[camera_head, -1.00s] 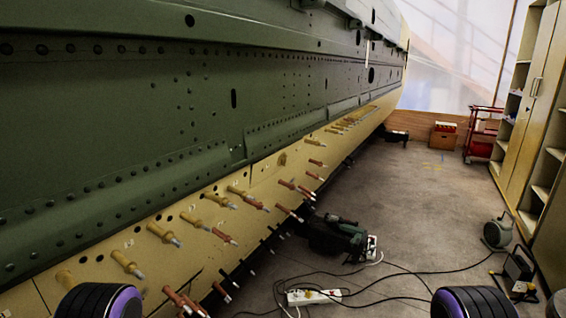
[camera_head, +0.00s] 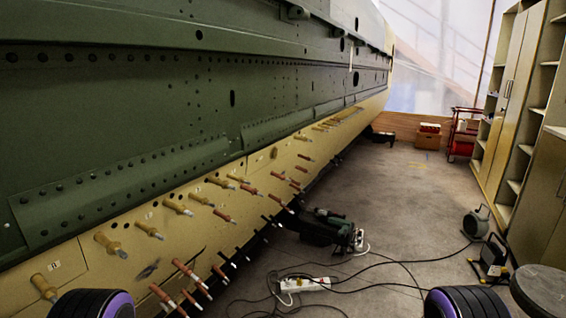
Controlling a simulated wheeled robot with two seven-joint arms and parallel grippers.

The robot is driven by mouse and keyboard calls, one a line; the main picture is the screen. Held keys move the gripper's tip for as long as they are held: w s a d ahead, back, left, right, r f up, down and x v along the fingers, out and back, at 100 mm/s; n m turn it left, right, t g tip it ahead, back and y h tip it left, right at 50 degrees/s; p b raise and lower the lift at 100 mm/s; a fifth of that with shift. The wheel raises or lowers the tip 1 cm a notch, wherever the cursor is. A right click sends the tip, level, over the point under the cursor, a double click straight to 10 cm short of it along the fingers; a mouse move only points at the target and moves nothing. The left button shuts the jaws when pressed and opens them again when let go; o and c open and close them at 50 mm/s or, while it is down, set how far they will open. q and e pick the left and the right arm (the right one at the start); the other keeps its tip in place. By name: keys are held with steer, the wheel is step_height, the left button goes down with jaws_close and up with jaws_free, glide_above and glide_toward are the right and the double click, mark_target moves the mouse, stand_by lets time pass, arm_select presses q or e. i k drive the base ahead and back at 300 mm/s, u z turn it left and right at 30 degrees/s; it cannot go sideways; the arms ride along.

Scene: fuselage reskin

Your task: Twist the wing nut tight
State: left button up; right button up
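The green fuselage side (camera_head: 130,130) with a cream lower strip (camera_head: 72,258) fills the left of the view. Several brass-coloured pin fasteners (camera_head: 178,207) and copper-coloured ones (camera_head: 222,215) stick out of the strip in rows. Dark pins (camera_head: 228,257) stick out along its lower edge. I cannot tell which of these, if any, is the wing nut; they are too small to make out wings. Two black ribbed parts with purple rims at the bottom edge are mine. Neither gripper shows.
A dark green machine (camera_head: 312,228) lies on the floor beside the fuselage. A white power strip (camera_head: 305,284) and loose black cables lie in front. A work lamp (camera_head: 490,258), a round dark top (camera_head: 545,290) and shelving (camera_head: 500,100) are at right.

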mark_target(274, 151)
steer(key=u, duration=0.05)
steer(key=k, duration=0.1)
steer(key=z, duration=2.8)
steer(key=k, duration=0.4)
steer(key=u, duration=2)
steer(key=i, duration=0.7)
steer(key=z, duration=0.1)
